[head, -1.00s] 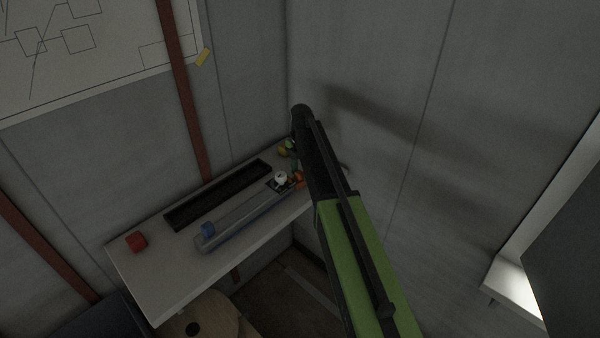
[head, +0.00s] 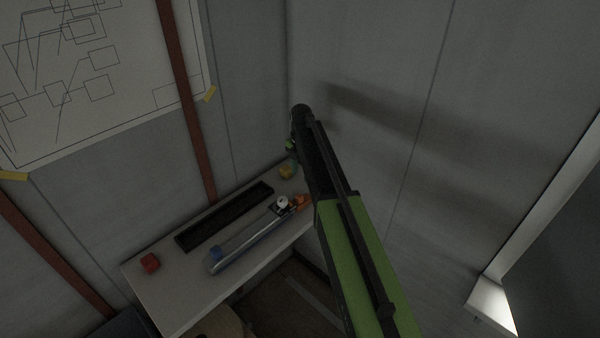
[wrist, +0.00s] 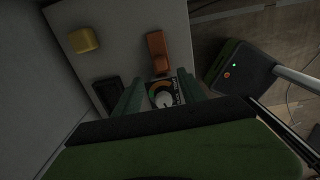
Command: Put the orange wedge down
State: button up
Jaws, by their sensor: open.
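The orange wedge (wrist: 157,48) lies on the pale shelf (wrist: 120,22), just beyond my fingertips in the wrist view. In the head view the wedge (head: 302,200) shows near the right end of the shelf, beside my arm. My gripper (wrist: 160,77) is open, with its two green fingers apart and nothing held between them. The wedge is outside the fingers. In the head view my arm hides most of the gripper, with only a bit of green showing at its edge.
A round dial (wrist: 163,97) shows between the fingers. A yellow block (wrist: 84,40) and a black tray (wrist: 108,92) are to the left. In the head view a grey bar (head: 245,242), a blue piece (head: 215,253) and a red block (head: 150,263) are on the shelf. Walls meet behind it.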

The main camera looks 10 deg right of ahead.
jog(key=s+m, duration=2.5)
jog(key=s, duration=0.2)
jog(key=shift+s, duration=0.15)
jog(key=shift+d+f, duration=0.1)
